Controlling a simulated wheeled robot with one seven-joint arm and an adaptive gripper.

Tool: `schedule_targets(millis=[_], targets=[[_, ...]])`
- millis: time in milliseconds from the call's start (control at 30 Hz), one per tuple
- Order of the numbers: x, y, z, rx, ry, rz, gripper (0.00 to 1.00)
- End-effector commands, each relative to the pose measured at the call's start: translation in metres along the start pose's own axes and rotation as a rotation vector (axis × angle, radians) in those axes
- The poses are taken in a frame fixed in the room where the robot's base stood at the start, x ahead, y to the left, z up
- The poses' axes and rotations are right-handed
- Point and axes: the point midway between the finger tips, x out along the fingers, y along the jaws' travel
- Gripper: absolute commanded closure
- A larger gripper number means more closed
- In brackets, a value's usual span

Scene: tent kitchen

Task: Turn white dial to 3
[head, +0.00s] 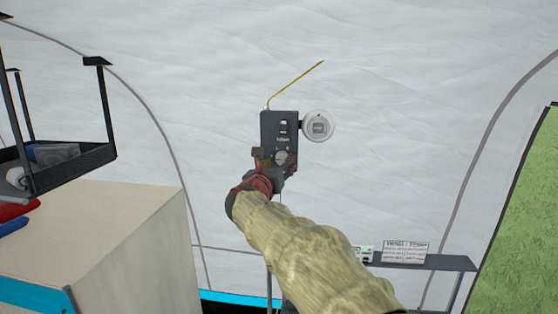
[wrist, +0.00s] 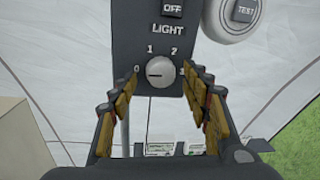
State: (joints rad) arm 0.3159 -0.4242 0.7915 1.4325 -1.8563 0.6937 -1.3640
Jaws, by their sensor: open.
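The white dial (wrist: 160,72) sits low on a dark grey panel (wrist: 129,18) under the word LIGHT. The labels 0, 1 and 2 show around it; a 3 is not clear, and the right finger covers that side. The dial's dark mark points left, toward 0. My gripper (wrist: 161,82) is open, with one finger on each side of the dial; I cannot tell whether they touch it. In the head view, the dial (head: 282,157) is partly hidden by my gripper (head: 273,163), in front of the panel (head: 270,124).
An OFF switch (wrist: 172,8) is above the dial. A round white device with a TEST button (head: 318,126) is right of the panel. A narrow shelf (head: 448,263) with small signs stands below right. A pale cabinet (head: 110,235) and black rack (head: 70,165) are left.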

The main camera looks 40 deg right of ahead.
Motion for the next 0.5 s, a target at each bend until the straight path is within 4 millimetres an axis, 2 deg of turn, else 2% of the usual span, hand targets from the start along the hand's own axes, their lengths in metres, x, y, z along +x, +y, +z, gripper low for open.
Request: schedule_targets(millis=[133,367,500], targets=[[0.0072,-0.0001,-0.0002,0.001,0.001,0.000,0.52],[0.0075,0.0002,-0.0008,0.002,0.001,0.001,0.52],[0.0074,0.0001,-0.0007,0.002,0.001,0.000,0.59]])
